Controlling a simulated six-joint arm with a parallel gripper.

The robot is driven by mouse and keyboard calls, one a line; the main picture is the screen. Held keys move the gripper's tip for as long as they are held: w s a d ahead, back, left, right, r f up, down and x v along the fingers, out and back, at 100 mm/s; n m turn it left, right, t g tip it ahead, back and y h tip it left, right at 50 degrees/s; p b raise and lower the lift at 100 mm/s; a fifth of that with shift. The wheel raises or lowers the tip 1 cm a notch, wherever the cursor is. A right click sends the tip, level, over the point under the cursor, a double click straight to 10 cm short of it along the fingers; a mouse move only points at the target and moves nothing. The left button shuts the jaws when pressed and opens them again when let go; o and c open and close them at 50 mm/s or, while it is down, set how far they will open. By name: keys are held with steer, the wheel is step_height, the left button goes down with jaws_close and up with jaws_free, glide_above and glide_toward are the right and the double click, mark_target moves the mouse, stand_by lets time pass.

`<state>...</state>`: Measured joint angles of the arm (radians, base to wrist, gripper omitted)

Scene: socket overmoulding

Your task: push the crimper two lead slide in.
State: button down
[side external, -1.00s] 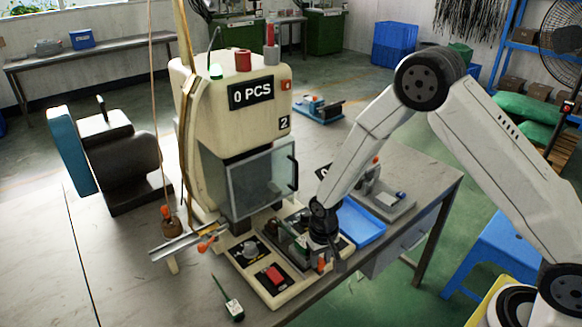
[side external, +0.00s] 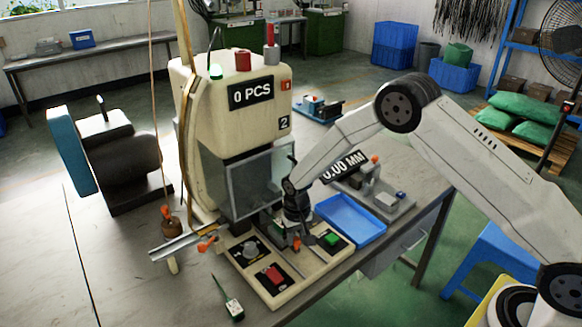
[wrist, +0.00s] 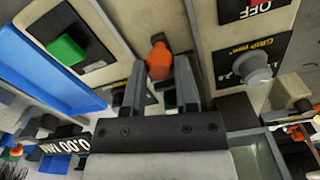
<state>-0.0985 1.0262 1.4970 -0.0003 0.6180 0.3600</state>
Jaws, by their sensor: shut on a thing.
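The crimper (side external: 225,130) is a cream machine with "0 PCS" on its display and a clear guard (side external: 255,185) at its front. My gripper (side external: 297,238) points down at the base in front of the guard. In the wrist view my gripper (wrist: 159,76) has its two fingers on either side of the orange knob (wrist: 159,58) of the lead slide, shut on it. The knob also shows in the side view (side external: 296,244), low between the control panels. Most of the slide behind the knob is hidden by my gripper and the guard.
A grey dial (side external: 250,249) and red button (side external: 273,275) lie left of my gripper, a green button (side external: 331,239) to the right. A blue tray (side external: 352,222) and a measuring fixture (side external: 385,198) stand further right.

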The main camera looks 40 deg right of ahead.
steer(key=shift+w, duration=0.5)
steer(key=shift+c, duration=1.9)
jaws_free()
steer(key=shift+r, duration=0.1)
steer(key=shift+r, duration=3.8)
